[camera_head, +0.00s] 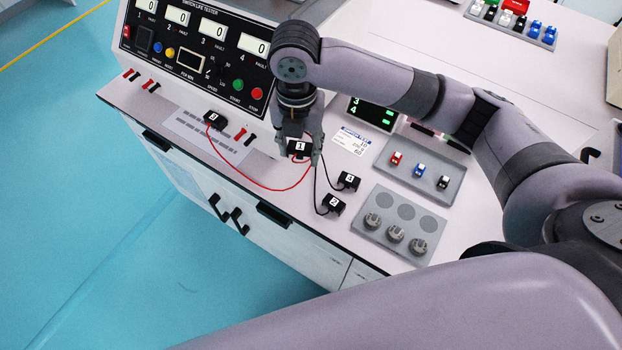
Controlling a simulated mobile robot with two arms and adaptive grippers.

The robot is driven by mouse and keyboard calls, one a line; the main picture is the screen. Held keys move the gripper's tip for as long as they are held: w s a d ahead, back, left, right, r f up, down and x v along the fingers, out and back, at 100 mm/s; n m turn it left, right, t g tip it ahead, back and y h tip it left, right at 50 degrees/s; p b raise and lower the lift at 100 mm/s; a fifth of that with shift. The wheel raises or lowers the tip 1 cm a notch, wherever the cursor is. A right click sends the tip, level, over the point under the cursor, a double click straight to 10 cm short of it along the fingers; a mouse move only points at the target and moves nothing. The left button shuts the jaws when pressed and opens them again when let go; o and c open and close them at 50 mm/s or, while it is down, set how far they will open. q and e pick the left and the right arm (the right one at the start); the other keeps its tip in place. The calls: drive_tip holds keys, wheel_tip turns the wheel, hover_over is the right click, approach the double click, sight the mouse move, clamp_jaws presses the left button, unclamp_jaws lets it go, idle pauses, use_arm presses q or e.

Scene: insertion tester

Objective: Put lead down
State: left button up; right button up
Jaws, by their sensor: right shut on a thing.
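A black lead block labelled 1 (299,147) is between the fingers of my right gripper (300,152), which is shut on it just above the white bench top. Whether the block touches the bench is hard to tell. A red lead (262,187) loops from near this block to another black numbered block (214,118) at the left. Two more black numbered blocks lie to the lower right, an upper one (348,181) and a lower one (333,204), with black leads running up towards the gripper. My left gripper is not in view.
The switch life tester panel (190,58) stands behind on the left. A grey tray with small coloured switches (420,170) and a grey plate with round knobs (395,234) lie to the right. A printed label (351,141) is beside the gripper. The bench's front edge is close below.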

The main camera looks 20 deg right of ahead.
sight(300, 149)
wheel_tip(300, 149, down, 10)
drive_tip(key=shift+d+p, duration=0.1)
drive_tip(key=shift+p, duration=0.3)
drive_tip(key=shift+f, duration=2.55)
drive_tip(key=shift+f, duration=0.15)
drive_tip(key=o, duration=1.1)
wheel_tip(300, 149, up, 12)
drive_tip(key=shift+r+b, duration=0.2)
drive_tip(key=shift+b, duration=0.4)
